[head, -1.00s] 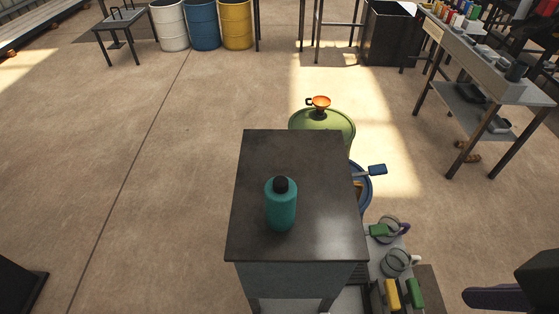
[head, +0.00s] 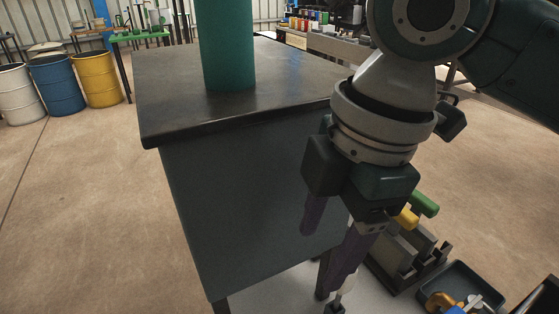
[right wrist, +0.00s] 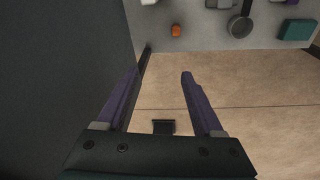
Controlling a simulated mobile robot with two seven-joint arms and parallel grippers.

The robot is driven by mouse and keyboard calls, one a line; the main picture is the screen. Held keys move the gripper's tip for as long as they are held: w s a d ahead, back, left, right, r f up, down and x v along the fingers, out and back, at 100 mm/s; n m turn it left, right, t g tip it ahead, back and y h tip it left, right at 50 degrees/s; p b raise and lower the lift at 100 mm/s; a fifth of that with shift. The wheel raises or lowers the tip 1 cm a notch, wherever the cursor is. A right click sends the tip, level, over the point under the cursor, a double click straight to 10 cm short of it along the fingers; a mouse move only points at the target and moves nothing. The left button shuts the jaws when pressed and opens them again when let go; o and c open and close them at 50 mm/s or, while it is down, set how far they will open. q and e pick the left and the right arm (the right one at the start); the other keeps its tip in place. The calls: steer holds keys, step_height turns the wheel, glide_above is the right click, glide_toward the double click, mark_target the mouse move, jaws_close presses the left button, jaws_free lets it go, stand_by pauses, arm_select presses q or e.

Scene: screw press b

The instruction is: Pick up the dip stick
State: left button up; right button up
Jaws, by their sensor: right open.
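My right gripper (head: 318,262) hangs fingers down in front of the right part of the dark cabinet-like table, below the level of its top. Its two purple fingers are apart, with nothing between them. The right wrist view shows the same open fingers (right wrist: 162,74), with bare floor between and beyond them. I cannot make out a dip stick for certain in either view. Yellow (head: 405,216) and green (head: 425,203) handles stand in a dark rack (head: 415,262) to the right of the gripper. My left gripper is not in view.
A dark tray (head: 462,280) lies at lower right. Small items, including an orange one (right wrist: 176,31), lie on a grey surface.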

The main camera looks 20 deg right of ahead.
steer(key=n+g+h+b, duration=0.1)
steer(key=n+h+b, duration=0.1)
steer(key=b, duration=1.2)
glide_above(339, 294)
steer(key=w, duration=0.2)
steer(key=f, duration=0.7)
steer(key=d+f, duration=0.1)
steer(key=f, duration=0.3)
steer(key=shift+s+f, duration=0.2)
steer(key=shift+f, duration=0.05)
steer(key=shift+d, duration=0.15)
steer(key=shift+f, duration=0.25)
step_height(339, 294, down, 4)
steer(key=shift+f+b, duration=0.1)
steer(key=shift+b, duration=0.45)
steer(key=f, duration=0.3)
steer(key=f+b, duration=0.1)
steer(key=f, duration=0.1)
steer(key=shift+s+f, duration=0.15)
steer(key=shift+s, duration=0.15)
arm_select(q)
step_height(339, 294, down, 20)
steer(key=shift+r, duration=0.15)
arm_select(e)
steer(key=c, duration=0.7)
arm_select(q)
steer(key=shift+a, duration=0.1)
arm_select(e)
jaws_close()
